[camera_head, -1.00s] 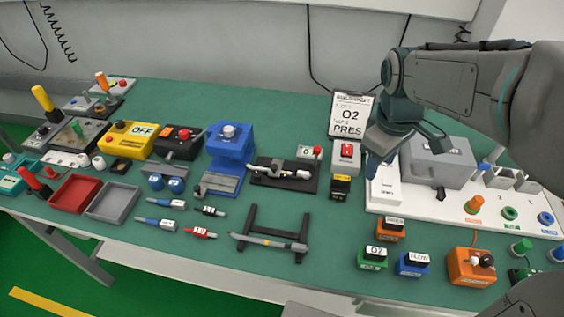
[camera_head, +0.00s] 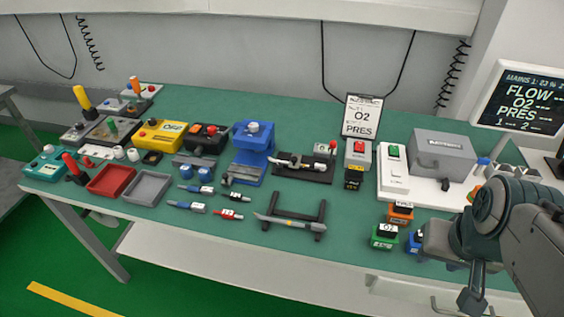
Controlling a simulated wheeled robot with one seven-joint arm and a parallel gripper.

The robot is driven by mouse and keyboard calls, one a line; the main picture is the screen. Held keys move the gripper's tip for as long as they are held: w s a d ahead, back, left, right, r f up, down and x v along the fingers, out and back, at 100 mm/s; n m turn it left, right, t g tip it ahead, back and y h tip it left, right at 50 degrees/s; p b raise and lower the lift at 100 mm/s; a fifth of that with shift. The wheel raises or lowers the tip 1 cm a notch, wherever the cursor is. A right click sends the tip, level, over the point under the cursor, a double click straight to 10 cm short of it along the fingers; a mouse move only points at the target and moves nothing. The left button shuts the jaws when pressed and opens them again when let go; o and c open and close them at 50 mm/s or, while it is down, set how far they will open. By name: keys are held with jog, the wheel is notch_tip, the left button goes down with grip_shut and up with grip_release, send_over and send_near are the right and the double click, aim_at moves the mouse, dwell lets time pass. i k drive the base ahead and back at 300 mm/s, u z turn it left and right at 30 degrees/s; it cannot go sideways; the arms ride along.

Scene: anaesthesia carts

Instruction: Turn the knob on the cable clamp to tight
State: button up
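No label marks the cable clamp, so I cannot be sure which device it is. One candidate is the blue device (camera_head: 252,140) with a pale round knob (camera_head: 253,127) on top, at the middle back of the bench. Another is the black plate (camera_head: 300,174) just right of it, carrying a silver bar-like part. I cannot read a knob setting on either. My gripper (camera_head: 473,295) is low at the right, by the bench's front edge, well apart from both devices. It points down, and its finger opening is not clear.
On the green bench (camera_head: 225,105), a red tray (camera_head: 111,180) and grey tray (camera_head: 147,188) stand left. A black stand (camera_head: 291,207) holds a rod at the front. A grey box (camera_head: 443,155) sits on a white panel at right. A monitor (camera_head: 524,100) stands beyond.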

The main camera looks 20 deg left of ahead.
aim_at(278, 167)
jog(key=k, duration=1.2)
jog(key=u, duration=0.9)
jog(key=i, duration=1.8)
jog(key=z, duration=0.7)
